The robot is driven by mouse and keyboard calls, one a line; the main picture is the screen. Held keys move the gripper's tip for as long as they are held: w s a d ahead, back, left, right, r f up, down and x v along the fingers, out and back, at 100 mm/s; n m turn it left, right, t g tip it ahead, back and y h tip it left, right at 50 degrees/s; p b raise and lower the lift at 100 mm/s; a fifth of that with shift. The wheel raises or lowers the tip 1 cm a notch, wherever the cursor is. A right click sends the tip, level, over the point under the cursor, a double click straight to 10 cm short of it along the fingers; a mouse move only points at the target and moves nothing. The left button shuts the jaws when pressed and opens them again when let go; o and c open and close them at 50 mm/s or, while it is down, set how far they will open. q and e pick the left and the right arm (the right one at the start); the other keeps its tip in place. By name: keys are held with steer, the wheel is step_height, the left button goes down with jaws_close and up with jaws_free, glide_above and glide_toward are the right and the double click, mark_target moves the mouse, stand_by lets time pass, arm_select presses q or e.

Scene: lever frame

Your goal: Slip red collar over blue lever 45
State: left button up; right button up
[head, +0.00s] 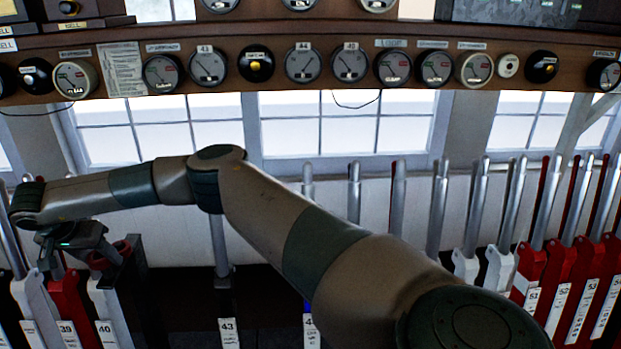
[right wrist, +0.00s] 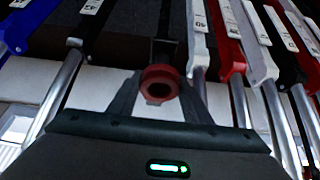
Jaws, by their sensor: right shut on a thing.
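The red collar (right wrist: 160,84) is a short ring held between the two fingertips of my right gripper (right wrist: 158,92), its hole facing the wrist camera. In the head view the right gripper (head: 108,252) is at the far left, above levers 39 and 40, and the collar (head: 122,246) shows there as a small red piece. The blue lever (head: 308,306) stands near the middle, right of lever 43; my forearm hides much of it and its number is only partly visible. In the right wrist view a blue lever (right wrist: 42,24) is at upper left. The left gripper is out of view.
Lever 43 (head: 227,300) stands between the gripper and the blue lever. Red lever 39 (head: 68,298) and white lever 40 (head: 104,300) are close to the gripper. Several red levers stand at right. A shelf of gauges (head: 303,66) runs above.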

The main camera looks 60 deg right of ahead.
steer(key=shift+r+p, duration=0.65)
steer(key=shift+r, duration=1.35)
